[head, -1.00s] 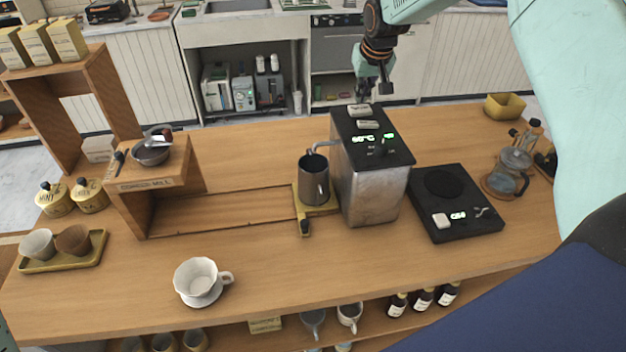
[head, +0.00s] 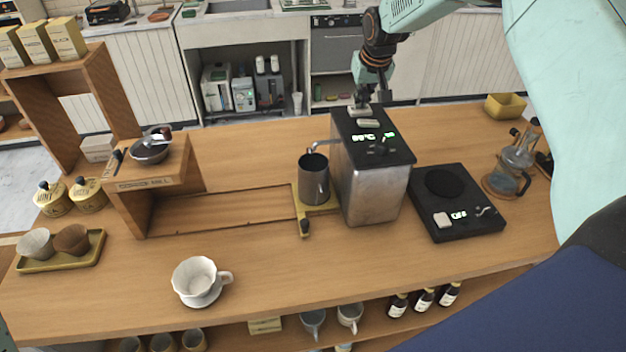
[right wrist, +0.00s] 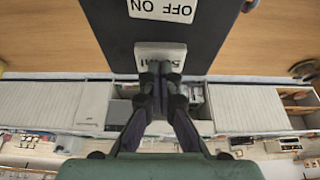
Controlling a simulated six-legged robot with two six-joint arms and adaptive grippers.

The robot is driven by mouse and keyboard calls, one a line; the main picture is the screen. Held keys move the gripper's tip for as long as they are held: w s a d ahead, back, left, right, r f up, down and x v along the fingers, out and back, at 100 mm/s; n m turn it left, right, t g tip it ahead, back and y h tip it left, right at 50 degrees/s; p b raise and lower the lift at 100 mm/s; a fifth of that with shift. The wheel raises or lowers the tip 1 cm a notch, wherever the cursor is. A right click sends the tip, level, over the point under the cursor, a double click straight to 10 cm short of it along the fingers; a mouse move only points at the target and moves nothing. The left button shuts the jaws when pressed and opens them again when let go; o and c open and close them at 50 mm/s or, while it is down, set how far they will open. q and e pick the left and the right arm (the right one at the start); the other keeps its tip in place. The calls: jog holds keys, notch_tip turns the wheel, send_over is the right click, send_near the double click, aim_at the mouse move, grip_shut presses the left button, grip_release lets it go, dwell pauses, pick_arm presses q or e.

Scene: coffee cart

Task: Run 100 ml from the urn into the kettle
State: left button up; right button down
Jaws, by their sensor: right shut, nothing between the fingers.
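The urn (head: 372,180) is a steel box with a black top, a lit temperature display and a spout on its left side. The dark metal kettle (head: 313,180) stands upright under the spout on a yellow stand. My right gripper (head: 361,107) is shut and empty at the far edge of the urn's top. In the right wrist view my right gripper (right wrist: 161,68) has its fingertips at a pale button (right wrist: 160,50) whose lettering is partly hidden. My left gripper is not in view.
A black hot plate (head: 456,222) stands right of the urn, with a glass server (head: 510,172) beyond it. A white dripper (head: 195,278) is at the front. A wooden mill stand (head: 150,187) is at the left. The counter's front middle is clear.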

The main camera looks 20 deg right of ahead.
jog(key=shift+r, duration=0.1)
jog(key=shift+r+p, duration=1)
dwell(1.3)
notch_tip(320, 180, up, 2)
jog(key=shift+r+p, duration=0.25)
jog(key=shift+p, duration=0.9)
notch_tip(320, 180, up, 2)
jog(key=shift+r, duration=0.15)
